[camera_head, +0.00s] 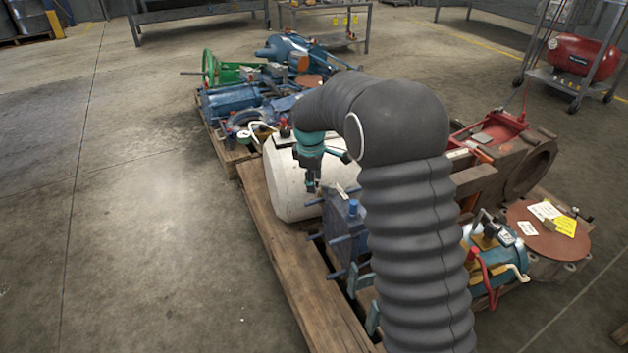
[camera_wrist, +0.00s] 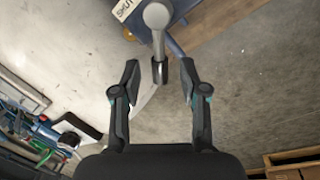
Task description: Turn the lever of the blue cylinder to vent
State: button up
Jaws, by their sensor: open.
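In the wrist view a grey lever (camera_wrist: 157,42) with a black tip hangs from a round grey pivot at the top. Its tip lies between the fingers of my gripper (camera_wrist: 160,68), with visible gaps on both sides. A small part of a blue body (camera_wrist: 177,12) shows behind the pivot. A tag reading "SHUT" (camera_wrist: 124,8) is beside it on the left. In the head view my gripper (camera_head: 311,187) points down in front of a white tank, beside a blue body (camera_head: 345,225) with rods. My arm hides part of that body. The vent mark is not seen.
The pallet (camera_head: 265,225) also carries a white tank (camera_head: 285,185), a red-brown machine (camera_head: 500,150) and a teal unit (camera_head: 490,262) on the right. More blue machinery (camera_head: 235,100) stands behind. The floor on the left is clear.

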grip_shut()
jog(key=shift+s, duration=0.1)
dwell(0.3)
jog(key=shift+s+d+n+y+p, duration=0.1)
jog(key=shift+s+n+y+p, duration=0.3)
jog(key=shift+n, duration=0.9)
jog(key=shift+s+n+y+p, duration=0.1)
jog(key=shift+s+n+p, duration=0.25)
jog(key=shift+s+n, duration=0.65)
jog(key=shift+s+d+n+y+p, duration=0.1)
jog(key=shift+s+n+y+p, duration=0.25)
jog(key=shift+n, duration=1.25)
